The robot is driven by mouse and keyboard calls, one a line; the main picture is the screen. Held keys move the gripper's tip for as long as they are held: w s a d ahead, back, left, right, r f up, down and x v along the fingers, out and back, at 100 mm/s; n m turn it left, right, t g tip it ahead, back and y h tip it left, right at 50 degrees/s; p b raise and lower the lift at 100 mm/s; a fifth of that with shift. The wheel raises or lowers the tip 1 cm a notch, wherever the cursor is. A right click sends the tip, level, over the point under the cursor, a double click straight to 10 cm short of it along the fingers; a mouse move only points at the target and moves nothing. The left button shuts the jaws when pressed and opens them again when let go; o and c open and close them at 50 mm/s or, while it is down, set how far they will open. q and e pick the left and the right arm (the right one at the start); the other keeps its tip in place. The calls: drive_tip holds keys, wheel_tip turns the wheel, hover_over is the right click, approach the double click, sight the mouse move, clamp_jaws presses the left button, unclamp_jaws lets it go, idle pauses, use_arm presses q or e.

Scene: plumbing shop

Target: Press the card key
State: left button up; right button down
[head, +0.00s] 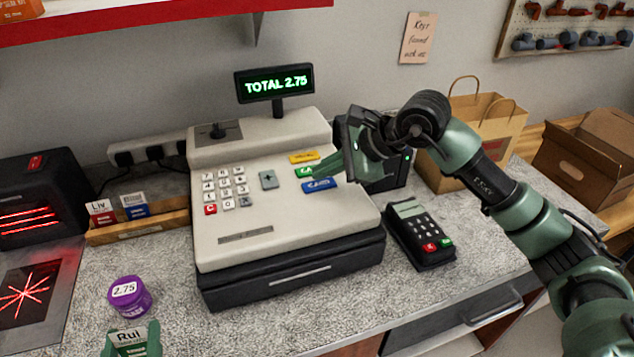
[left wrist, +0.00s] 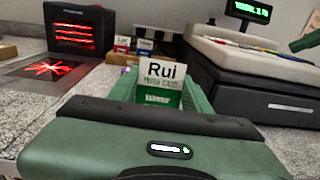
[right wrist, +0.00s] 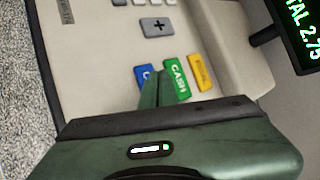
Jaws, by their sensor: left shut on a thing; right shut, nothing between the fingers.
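The blue card key (head: 320,186) is on the sloping face of the beige cash register (head: 285,215), below the green CASH key (head: 303,173). In the right wrist view the card key (right wrist: 142,74) is partly hidden by my right fingers. My right gripper (head: 318,170) is shut and empty, its tips over or close to the CASH and card keys; contact cannot be told. That card (head: 130,337) also shows at the bottom of the head view.
The display (head: 275,83) reads TOTAL 2.75. A yellow key (head: 303,157) is above CASH. A card terminal (head: 420,235) stands right of the register, with a paper bag (head: 480,130) behind. A purple jar (head: 129,296) marked 2.75 stands left, near a scanner (head: 40,200).

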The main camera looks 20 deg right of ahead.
sight(324, 185)
use_arm(q)
drive_tip(key=shift+f, duration=0.15)
use_arm(e)
drive_tip(key=shift+f, duration=0.1)
use_arm(q)
drive_tip(key=shift+f+b, duration=0.5)
drive_tip(key=shift+b, duration=0.15)
use_arm(e)
drive_tip(key=shift+f, duration=0.4)
use_arm(q)
drive_tip(key=shift+f, duration=0.1)
use_arm(e)
drive_tip(key=shift+r, duration=0.5)
use_arm(q)
drive_tip(key=shift+r, duration=0.2)
